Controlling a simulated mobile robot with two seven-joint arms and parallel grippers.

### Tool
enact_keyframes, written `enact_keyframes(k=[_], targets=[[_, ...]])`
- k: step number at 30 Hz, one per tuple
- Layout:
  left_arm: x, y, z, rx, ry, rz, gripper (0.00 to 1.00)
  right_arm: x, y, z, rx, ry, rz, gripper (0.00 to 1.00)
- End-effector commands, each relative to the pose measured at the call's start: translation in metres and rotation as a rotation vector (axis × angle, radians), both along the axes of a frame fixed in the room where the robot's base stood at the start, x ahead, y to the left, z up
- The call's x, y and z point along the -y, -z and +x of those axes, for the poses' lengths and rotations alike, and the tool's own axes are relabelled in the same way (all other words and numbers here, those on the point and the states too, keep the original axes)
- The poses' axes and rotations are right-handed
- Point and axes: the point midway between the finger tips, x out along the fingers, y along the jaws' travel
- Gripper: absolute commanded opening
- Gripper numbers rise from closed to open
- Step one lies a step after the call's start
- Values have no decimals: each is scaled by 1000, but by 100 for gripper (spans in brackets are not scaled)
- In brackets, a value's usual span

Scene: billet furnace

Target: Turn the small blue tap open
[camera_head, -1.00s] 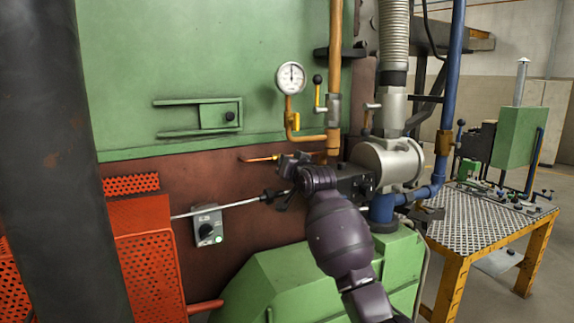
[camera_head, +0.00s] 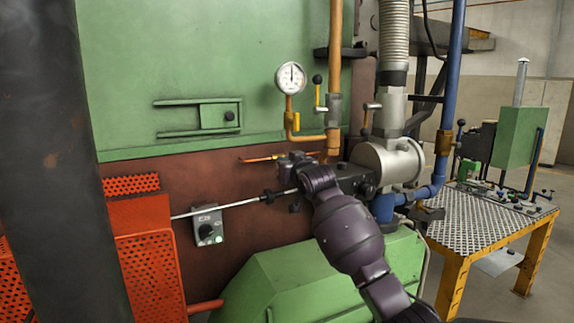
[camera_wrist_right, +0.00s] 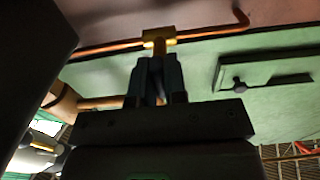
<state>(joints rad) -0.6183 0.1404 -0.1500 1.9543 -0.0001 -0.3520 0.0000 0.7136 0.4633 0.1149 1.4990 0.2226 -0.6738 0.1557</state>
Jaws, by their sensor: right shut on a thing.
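My right gripper (camera_head: 292,162) is at the thin copper pipe (camera_head: 260,159) on the furnace front, below the pressure gauge. In the right wrist view, its two fingers (camera_wrist_right: 157,82) are together just below a brass fitting (camera_wrist_right: 158,39) on that pipe. They are shut on a small part there, which I take for the small blue tap. The fingers and wrist hide the tap almost wholly, so its colour and handle angle cannot be told. My left gripper is in neither view.
A silver cylinder (camera_head: 390,162) and a blue pipe (camera_head: 451,75) stand to the right. An orange guard (camera_head: 145,250) is at left.

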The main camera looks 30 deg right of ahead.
Motion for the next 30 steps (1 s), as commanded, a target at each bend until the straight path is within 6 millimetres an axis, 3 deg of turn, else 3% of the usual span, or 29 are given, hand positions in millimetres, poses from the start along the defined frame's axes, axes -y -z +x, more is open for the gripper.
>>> enact_keyframes(k=[5,6,10,22,30], targets=[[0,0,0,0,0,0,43,0,0,0,0,1,-4,0],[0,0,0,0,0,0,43,0,0,0,0,1,-4,17],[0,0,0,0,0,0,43,0,0,0,0,1,-2,37],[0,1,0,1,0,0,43,0,1,-5,0,0,0,38],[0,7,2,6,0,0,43,-2,2,-38,1,0,-2,38]])
